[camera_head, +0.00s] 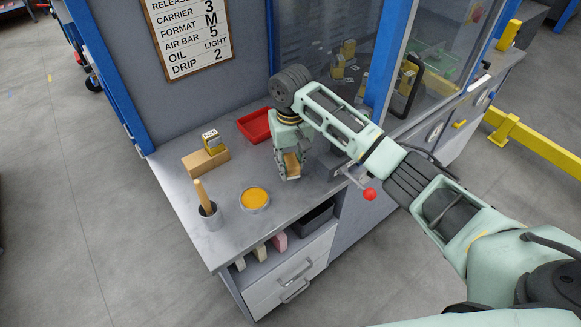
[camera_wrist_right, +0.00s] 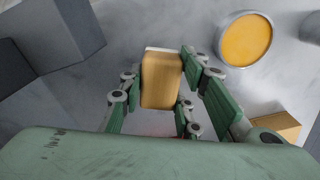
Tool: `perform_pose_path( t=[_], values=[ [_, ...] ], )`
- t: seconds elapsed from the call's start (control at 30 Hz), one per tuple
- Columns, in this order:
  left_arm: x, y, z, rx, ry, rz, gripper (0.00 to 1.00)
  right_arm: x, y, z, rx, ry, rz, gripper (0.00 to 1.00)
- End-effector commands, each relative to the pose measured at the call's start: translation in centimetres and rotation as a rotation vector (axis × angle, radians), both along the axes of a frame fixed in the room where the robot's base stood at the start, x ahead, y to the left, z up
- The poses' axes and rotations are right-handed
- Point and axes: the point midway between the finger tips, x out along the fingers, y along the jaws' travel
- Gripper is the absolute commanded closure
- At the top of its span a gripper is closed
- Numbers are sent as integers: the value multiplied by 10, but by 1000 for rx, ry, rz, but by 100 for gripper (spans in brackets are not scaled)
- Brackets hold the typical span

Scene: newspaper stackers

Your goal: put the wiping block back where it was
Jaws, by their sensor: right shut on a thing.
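My right gripper (camera_head: 290,165) points down over the grey counter and is shut on the wiping block (camera_head: 291,160), a small wooden block. In the right wrist view the wiping block (camera_wrist_right: 161,80) sits between the fingers of the right gripper (camera_wrist_right: 160,85), with a pale strip along its far edge. I cannot tell whether it touches the counter. My left gripper is not in view.
A yellow-filled round dish (camera_head: 254,198), a cup with a wooden-handled tool (camera_head: 209,214), a wooden stand (camera_head: 205,162) and a red tray (camera_head: 254,126) are on the counter (camera_head: 230,240). A red-knobbed lever (camera_head: 369,193) sticks out at the right.

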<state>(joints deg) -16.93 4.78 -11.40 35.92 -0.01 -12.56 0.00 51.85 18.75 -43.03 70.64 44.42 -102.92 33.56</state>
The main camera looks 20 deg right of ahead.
Motion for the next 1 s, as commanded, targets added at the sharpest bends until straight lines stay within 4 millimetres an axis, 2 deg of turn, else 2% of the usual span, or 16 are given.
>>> perform_pose_path(
  t=[0.1,0.33,0.57,0.6,0.8,1.0],
  values=[
    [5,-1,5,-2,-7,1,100,-3,2,-7,0,1,-1,90],
    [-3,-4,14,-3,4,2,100,-2,1,-38,-1,0,-2,90],
    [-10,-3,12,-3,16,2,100,-2,1,-43,-1,-2,-1,90],
    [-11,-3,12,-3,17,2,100,-2,1,-43,-1,-1,-1,68],
    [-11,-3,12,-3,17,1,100,-2,1,-43,-1,-1,-1,50],
    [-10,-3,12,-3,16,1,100,-2,1,-42,0,-1,-1,50]
  ],
)
